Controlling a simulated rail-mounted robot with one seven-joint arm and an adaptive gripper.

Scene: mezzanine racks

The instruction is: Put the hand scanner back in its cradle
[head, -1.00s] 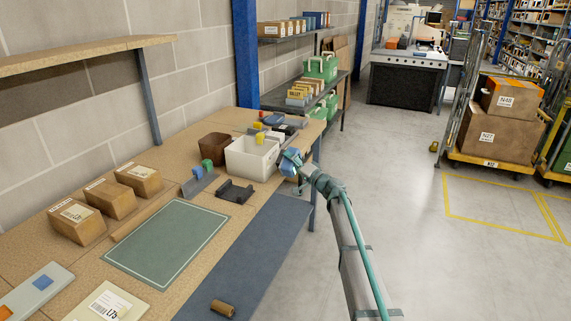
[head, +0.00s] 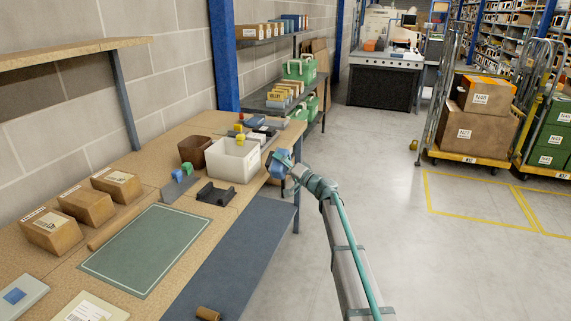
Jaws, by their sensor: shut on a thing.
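My gripper (head: 287,166) is at the end of my teal and grey arm, just right of the white bin, by the bench's right edge. It is shut on a blue and grey thing (head: 277,162), which looks like the hand scanner, though it is small and its shape is partly hidden. The fingers are too small to make out clearly. A black, U-shaped holder (head: 215,194) that looks like the cradle sits empty on the bench, left of and nearer than my gripper.
The white bin (head: 233,163) stands between the brown tub (head: 194,152) and my gripper. Cartons (head: 117,185) line the wall side, and a green mat (head: 147,248) lies in front. A brown roll (head: 207,313) lies at the near edge. The floor at right is clear up to the carts.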

